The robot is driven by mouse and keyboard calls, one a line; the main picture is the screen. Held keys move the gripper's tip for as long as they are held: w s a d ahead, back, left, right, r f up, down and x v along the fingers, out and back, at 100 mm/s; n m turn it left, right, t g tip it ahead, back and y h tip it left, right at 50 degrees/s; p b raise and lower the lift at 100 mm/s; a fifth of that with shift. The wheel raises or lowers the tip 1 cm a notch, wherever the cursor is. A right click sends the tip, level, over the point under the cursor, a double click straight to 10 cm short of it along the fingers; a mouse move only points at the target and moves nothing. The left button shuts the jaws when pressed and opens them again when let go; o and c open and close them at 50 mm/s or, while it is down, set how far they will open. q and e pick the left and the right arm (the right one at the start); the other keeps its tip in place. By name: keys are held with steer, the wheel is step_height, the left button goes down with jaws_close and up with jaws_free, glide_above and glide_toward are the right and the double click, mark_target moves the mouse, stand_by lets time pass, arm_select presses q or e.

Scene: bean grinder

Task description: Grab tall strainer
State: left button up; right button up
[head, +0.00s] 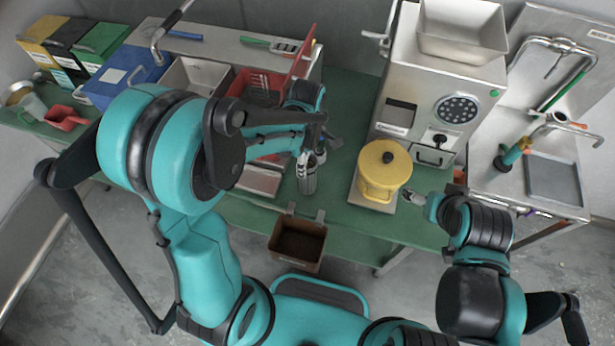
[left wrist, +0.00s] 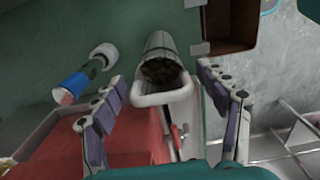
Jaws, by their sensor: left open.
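The tall strainer (head: 308,180) is a grey metal cylinder standing near the front edge of the green table. In the left wrist view the strainer (left wrist: 160,58) shows its dark open top and a white looped handle facing me. My left gripper (head: 310,148) is above and behind it in the head view. In the left wrist view the gripper (left wrist: 160,95) is open, one finger on each side of the handle, with gaps visible. My right gripper (head: 428,207) is low at the right, near the yellow canister; its jaws are too small to read.
A brown bin (head: 297,240) hangs at the table's front edge, close to the strainer. A blue-and-white tool (left wrist: 85,78) lies beside it. The yellow canister (head: 384,172) stands right, before the metal grinder (head: 425,75). Red trays (head: 262,90) are behind my left arm.

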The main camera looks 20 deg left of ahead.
arm_select(q)
steer(key=shift+f, duration=0.7)
